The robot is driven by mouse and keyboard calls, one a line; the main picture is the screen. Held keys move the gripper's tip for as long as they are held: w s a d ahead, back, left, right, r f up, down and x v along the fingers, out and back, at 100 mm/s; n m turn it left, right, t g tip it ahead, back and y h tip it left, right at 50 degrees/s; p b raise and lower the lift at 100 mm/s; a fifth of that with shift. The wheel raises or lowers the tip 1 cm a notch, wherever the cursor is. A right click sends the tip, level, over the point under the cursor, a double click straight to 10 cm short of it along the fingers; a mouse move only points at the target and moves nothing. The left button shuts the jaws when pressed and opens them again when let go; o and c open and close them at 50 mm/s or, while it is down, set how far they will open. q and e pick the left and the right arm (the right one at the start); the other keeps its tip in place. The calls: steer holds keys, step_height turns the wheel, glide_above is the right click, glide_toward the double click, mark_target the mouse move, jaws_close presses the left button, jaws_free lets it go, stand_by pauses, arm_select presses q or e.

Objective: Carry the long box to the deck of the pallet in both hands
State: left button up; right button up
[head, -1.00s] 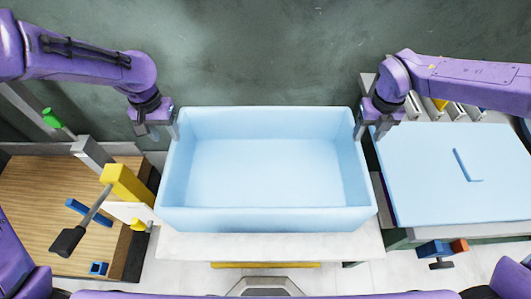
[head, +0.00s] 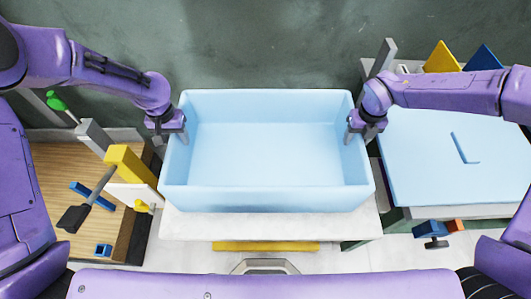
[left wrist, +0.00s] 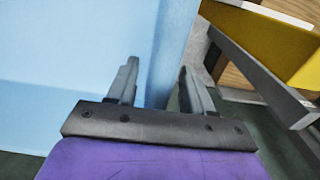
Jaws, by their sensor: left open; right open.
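The long box (head: 268,202) is light blue, open at the top and empty, and rests on a white-topped stand (head: 270,228) in the middle of the head view. My left gripper (head: 173,140) is open at the box's left wall. In the left wrist view its fingers (left wrist: 158,88) stand on either side of that wall (left wrist: 172,45), one inside and one outside. My right gripper (head: 356,138) is open at the right wall; its exact finger placement is hard to tell. I cannot clearly identify the pallet.
A wooden surface (head: 60,160) lies at the left, with a yellow block (head: 128,165) and a dark-ended lever near the box. A light blue board (head: 430,165) lies on a bench at the right. Yellow and blue wedges (head: 442,58) stand behind it.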

arm_select(q)
steer(key=shift+f, duration=0.25)
arm_select(e)
steer(key=shift+f, duration=0.3)
arm_select(q)
steer(key=shift+w+f, duration=0.25)
arm_select(e)
steer(key=shift+w+f, duration=0.25)
arm_select(q)
steer(key=shift+s+r, duration=0.15)
steer(key=c, duration=0.8)
arm_select(e)
steer(key=shift+s+r, duration=0.15)
steer(key=c, duration=0.8)
arm_select(q)
jaws_close()
arm_select(e)
jaws_close()
